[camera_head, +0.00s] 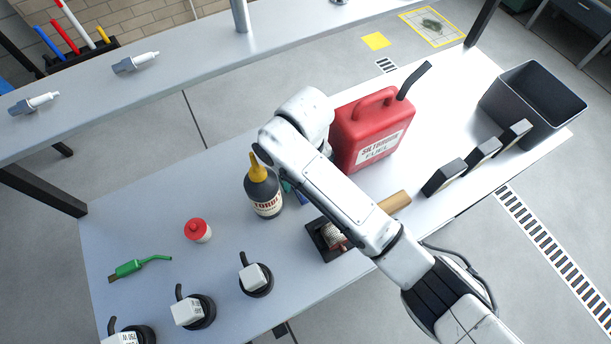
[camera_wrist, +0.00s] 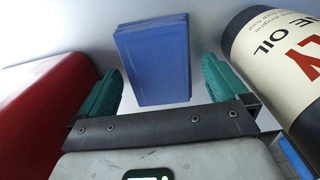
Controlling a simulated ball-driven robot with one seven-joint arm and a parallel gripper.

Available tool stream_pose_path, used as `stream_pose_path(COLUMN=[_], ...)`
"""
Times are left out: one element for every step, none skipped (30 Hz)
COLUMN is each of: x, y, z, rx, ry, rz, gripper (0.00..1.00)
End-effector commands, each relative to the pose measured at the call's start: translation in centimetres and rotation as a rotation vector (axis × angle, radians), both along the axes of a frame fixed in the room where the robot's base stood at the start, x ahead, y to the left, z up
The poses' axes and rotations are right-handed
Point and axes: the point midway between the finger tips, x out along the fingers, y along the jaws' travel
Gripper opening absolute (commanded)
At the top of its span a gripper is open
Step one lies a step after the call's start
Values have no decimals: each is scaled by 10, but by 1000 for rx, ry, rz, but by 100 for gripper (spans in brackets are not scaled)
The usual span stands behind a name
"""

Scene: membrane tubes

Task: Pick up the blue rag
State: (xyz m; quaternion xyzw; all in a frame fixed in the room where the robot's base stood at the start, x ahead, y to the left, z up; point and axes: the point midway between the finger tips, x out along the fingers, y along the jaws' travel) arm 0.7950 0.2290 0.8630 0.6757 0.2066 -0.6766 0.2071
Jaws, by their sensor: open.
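The blue rag (camera_wrist: 153,60) looks like a flat, folded rectangular stack with layered edges. In the wrist view it lies ahead, in the gap between the two green fingers of my gripper (camera_wrist: 162,82). The fingers are spread apart, one to each side of the rag, and no grip on it shows. In the head view my arm hides most of the gripper. Only a bit of green finger shows beside the dark bottle, with a small blue patch (camera_head: 304,199) next to it that may be the rag.
A red jerrycan (camera_head: 369,133) stands close on one side of the gripper, and a dark oil bottle (camera_head: 263,190) with a yellow nozzle on the other. A black tray (camera_head: 318,243), a red-capped jar (camera_head: 198,230) and a grey bin (camera_head: 532,100) also stand on the table.

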Motion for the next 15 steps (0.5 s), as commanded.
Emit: stream_pose_path(x=[0, 0, 0, 0, 0, 0, 0, 0, 0, 0, 0, 0, 0, 0, 0], y=[0, 0, 0, 0, 0, 0, 0, 0, 0, 0, 0, 0, 0, 0, 0], z=[-2, -3, -3, -3, -3, -3, -3, -3, -3, -3, -3, -3, -3, -3, -3], rx=[1, 1, 1, 1, 1, 2, 2, 2, 2, 2, 2, 1, 1, 1, 1], ry=[-1, -1, -2, -2, -2, -1, -1, -1, -1, -1, -1, 0, 0, 0, 0], rz=[0, 0, 0, 0, 0, 0, 0, 0, 0, 0, 0, 0, 0, 0, 0], gripper=[100, 100, 100, 100, 100, 100, 100, 100, 96, 93, 90, 87, 84, 81, 77])
